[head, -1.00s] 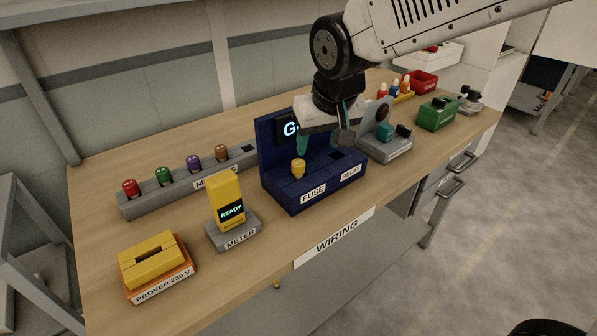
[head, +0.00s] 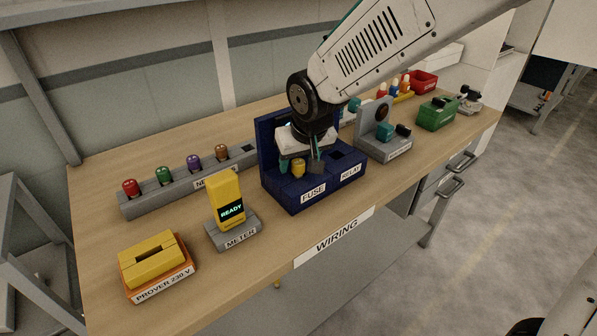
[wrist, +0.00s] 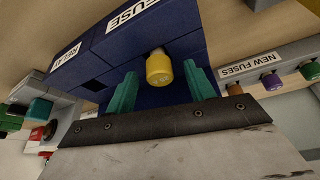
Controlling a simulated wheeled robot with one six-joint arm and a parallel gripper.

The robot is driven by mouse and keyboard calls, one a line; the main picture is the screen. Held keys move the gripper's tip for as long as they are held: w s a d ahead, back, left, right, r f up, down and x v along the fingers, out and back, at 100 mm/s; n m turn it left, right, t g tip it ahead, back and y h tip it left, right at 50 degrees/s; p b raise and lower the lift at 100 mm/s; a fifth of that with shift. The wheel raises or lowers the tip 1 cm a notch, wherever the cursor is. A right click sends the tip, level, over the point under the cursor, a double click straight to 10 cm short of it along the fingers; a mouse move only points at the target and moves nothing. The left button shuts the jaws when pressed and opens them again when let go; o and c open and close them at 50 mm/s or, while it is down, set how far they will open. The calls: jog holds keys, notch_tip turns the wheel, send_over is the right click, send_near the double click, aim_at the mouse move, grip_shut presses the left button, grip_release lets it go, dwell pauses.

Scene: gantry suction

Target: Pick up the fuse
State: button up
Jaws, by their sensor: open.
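The fuse is a yellow cylinder (head: 298,168) standing upright in the FUSE side of a dark blue holder (head: 290,195). In the wrist view the yellow fuse (wrist: 159,68) lies between the two teal fingers of my gripper (wrist: 160,88), with a gap on each side. My gripper (head: 300,165) is open in the head view, low over the holder and around the fuse's place. The fuse is partly hidden by a finger there. The RELAY side (head: 345,165) of the holder shows a dark socket.
A grey rack (head: 185,188) with red, green, purple and orange fuses stands behind left. A yellow meter (head: 228,200) reads READY on a grey base. A yellow prover (head: 155,262) sits front left. A grey fixture (head: 385,145) stands close right. The front table strip is clear.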

jog(key=c, duration=1.2)
jog(key=shift+o, duration=0.2)
jog(key=shift+r, duration=0.1)
